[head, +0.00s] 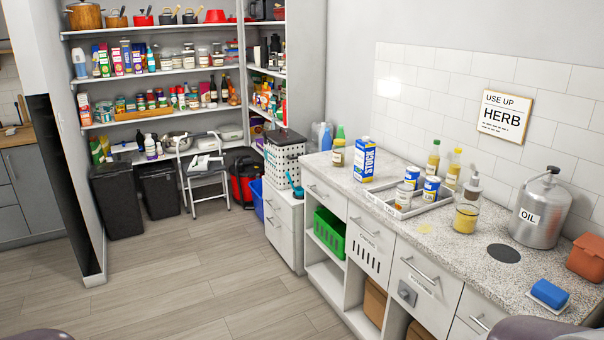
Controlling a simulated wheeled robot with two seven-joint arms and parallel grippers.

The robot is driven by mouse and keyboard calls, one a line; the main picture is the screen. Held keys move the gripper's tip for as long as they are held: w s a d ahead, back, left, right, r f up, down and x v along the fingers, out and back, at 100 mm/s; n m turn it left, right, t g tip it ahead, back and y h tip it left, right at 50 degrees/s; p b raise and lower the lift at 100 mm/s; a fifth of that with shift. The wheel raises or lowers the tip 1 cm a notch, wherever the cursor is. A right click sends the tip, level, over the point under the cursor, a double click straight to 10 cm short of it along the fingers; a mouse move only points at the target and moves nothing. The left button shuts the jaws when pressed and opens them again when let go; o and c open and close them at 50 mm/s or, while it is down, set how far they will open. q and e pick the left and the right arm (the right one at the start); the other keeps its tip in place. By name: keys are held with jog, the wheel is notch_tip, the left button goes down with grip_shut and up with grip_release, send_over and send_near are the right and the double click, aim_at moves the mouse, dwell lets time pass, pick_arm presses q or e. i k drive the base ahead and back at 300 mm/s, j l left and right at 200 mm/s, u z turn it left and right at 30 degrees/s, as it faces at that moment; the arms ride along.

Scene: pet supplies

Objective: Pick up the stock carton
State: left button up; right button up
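The stock carton (364,162) is a blue and white upright box with "STOCK" on its side. It stands on the speckled countertop (455,243), just behind the left end of a white tray (403,211). I cannot tell whether it touches the tray. Nothing holds it, and its front is unobstructed. Neither of my grippers is in view; only rounded parts, probably of my arms, show at the bottom left and bottom right edges.
Blue and white cans (430,189) sit in the tray. A pump jar (467,212), an oil can (539,212) and a blue sponge (549,293) stand further right. The floor (190,275) at left is clear.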

aim_at(364, 151)
jog(key=i, duration=1)
jog(key=i+j+z, duration=0.1)
jog(key=i, duration=0.9)
